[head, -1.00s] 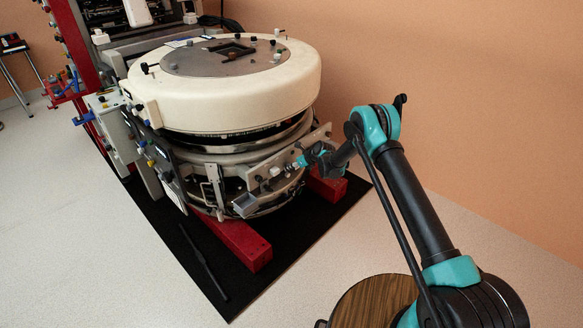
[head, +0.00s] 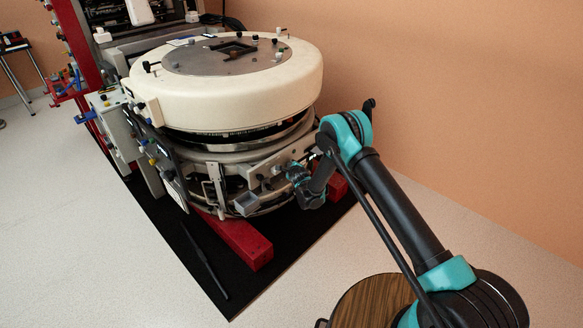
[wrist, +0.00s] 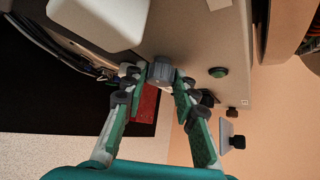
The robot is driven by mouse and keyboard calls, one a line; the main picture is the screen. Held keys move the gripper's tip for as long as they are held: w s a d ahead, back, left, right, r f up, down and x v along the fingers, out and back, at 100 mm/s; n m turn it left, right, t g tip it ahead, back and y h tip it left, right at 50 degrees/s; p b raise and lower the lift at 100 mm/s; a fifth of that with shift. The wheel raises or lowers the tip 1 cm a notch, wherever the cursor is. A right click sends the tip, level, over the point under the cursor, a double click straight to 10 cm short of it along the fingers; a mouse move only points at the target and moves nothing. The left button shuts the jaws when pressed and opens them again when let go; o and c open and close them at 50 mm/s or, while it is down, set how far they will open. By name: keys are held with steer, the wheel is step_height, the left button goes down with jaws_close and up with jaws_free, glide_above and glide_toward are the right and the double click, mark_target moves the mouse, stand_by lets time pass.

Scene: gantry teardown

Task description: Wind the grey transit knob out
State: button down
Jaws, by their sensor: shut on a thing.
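The grey transit knob (wrist: 163,70) shows in the wrist view as a short ribbed cylinder on a grey panel (wrist: 195,45). My gripper (wrist: 163,76) has its two green-and-grey fingers closed on the knob's sides, at the tips. In the head view my gripper (head: 290,171) is at the front right of the machine's lower ring, below the large cream drum (head: 235,100). The knob itself is too small and too covered by the gripper to make out there.
A green button (wrist: 218,72) sits right of the knob, with a dark red knob (wrist: 232,113) beyond. A pale block (wrist: 100,20) stands out at upper left. A red beam (head: 243,240) and a black bar (head: 203,262) lie low in front. A wooden round top (head: 365,300) is near me.

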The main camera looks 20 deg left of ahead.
steer(key=shift+s+f+n+t, duration=0.15)
steer(key=shift+n+t, duration=0.65)
steer(key=shift+t, duration=0.4)
steer(key=c, duration=1.2)
jaws_free()
step_height(320, 180, up, 10)
